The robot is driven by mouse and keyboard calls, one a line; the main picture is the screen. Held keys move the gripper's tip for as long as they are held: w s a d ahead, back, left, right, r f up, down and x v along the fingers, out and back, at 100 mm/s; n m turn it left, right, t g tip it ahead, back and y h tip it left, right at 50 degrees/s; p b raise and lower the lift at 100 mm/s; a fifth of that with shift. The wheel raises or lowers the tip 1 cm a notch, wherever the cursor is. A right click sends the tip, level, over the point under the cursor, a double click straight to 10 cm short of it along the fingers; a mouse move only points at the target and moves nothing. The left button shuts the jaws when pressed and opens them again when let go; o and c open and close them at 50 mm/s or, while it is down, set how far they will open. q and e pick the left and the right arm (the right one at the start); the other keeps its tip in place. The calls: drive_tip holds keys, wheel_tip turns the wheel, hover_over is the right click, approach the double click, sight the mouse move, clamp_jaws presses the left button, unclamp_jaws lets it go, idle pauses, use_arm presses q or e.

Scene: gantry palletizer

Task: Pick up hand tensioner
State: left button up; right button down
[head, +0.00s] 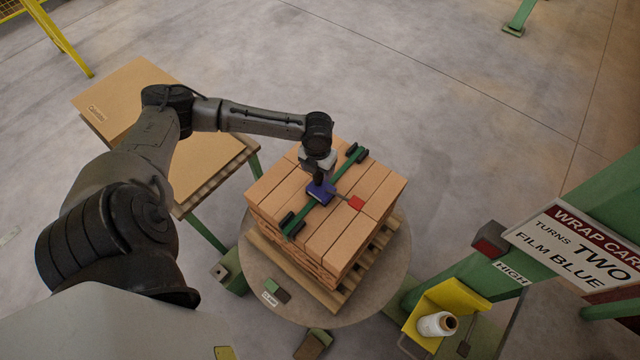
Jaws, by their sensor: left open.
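The hand tensioner (320,193) appears to be the blue block with a thin lever ending in a red grip (356,202). It lies on the stack of brown cartons (340,240), over a green strap (349,181) that runs diagonally across the top. My left gripper (319,179) is open and points down right at the blue block. The arm and gripper partly cover the block, and I cannot tell whether the fingers touch it. My right gripper is out of view.
The cartons stand on a wooden pallet (345,290) on a round turntable (390,290). A table with cardboard sheets (125,90) is at left. At right stand a green post with a wrap card sign (575,250) and a yellow holder (450,297) with a white roll (437,324).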

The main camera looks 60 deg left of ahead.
use_arm(q)
drive_tip(key=shift+f, duration=0.4)
drive_tip(key=shift+c, duration=0.4)
clamp_jaws()
drive_tip(key=shift+r, duration=0.1)
